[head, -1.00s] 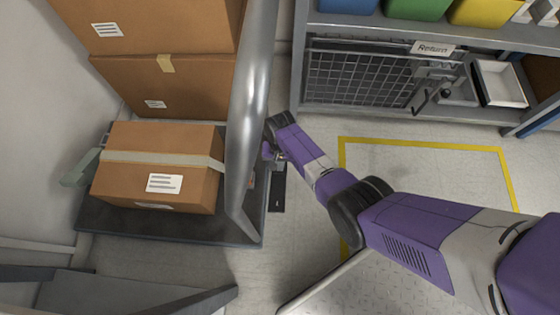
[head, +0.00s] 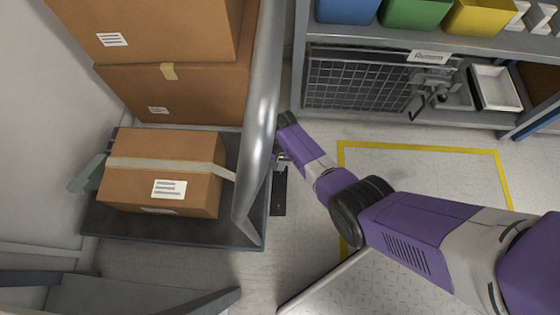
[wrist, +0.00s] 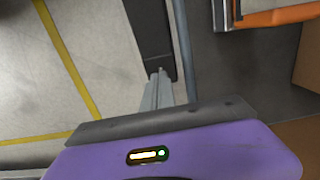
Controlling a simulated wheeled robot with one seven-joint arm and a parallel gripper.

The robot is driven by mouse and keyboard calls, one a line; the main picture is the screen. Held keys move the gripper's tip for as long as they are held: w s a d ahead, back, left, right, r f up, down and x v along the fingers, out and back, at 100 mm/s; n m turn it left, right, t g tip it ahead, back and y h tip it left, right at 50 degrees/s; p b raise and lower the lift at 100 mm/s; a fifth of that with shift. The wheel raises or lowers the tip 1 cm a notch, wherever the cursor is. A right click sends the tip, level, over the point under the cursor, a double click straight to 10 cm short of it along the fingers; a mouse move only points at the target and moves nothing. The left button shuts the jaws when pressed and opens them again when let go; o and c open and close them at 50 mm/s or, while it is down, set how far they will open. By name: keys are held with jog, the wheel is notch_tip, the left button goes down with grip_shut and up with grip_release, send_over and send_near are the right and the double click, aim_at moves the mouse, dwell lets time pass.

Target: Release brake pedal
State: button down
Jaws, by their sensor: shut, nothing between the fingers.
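A long dark pedal-like plate (head: 279,192) with a small pale mark lies low beside the right edge of the loaded cart (head: 180,228). I take it for the brake pedal. My gripper (head: 281,158) is at its far end, partly hidden by my wrist in the head view. In the wrist view the dark plate (wrist: 147,35) runs down to the closed fingertips of my gripper (wrist: 160,74). The fingers hold nothing. They look touching or just above the plate's end; I cannot tell which. Whether the pedal is pressed or raised is unclear.
A metal handle tube (head: 262,100) rises close left of my gripper. Cardboard boxes (head: 163,170) load the cart. A shelf with a mesh front (head: 355,82) stands behind. An orange part (wrist: 280,14) shows in the wrist view.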

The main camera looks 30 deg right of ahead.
notch_tip(320, 180, up, 11)
jog(key=w+p, duration=0.1)
jog(key=p, duration=0.4)
jog(key=shift+w+d+p, duration=0.2)
jog(key=shift+d+p, duration=0.15)
jog(key=shift+d, duration=0.1)
jog(key=s+f+n+t, duration=0.1)
jog(key=s+f+t, duration=0.1)
jog(key=s, duration=0.4)
jog(key=s+f+n+t, duration=0.1)
jog(key=s+f+t, duration=0.15)
jog(key=s, duration=0.25)
jog(key=s+r+n+t, duration=0.3)
jog(key=s+r+t, duration=0.2)
jog(key=s+r, duration=0.8)
jog(key=s+a+r+t+p, duration=0.1)
jog(key=r+p, duration=0.7)
jog(key=r, duration=0.9)
jog(key=s+a+r+n+t+p, duration=0.1)
jog(key=s+r+t+p, duration=0.2)
jog(key=r+p, duration=0.5)
jog(key=s+a+r+n+t+p, duration=0.1)
jog(key=r+p, duration=0.8)
jog(key=r, duration=1.9)
jog(key=shift+s+t, duration=0.45)
jog(key=shift+s, duration=0.3)
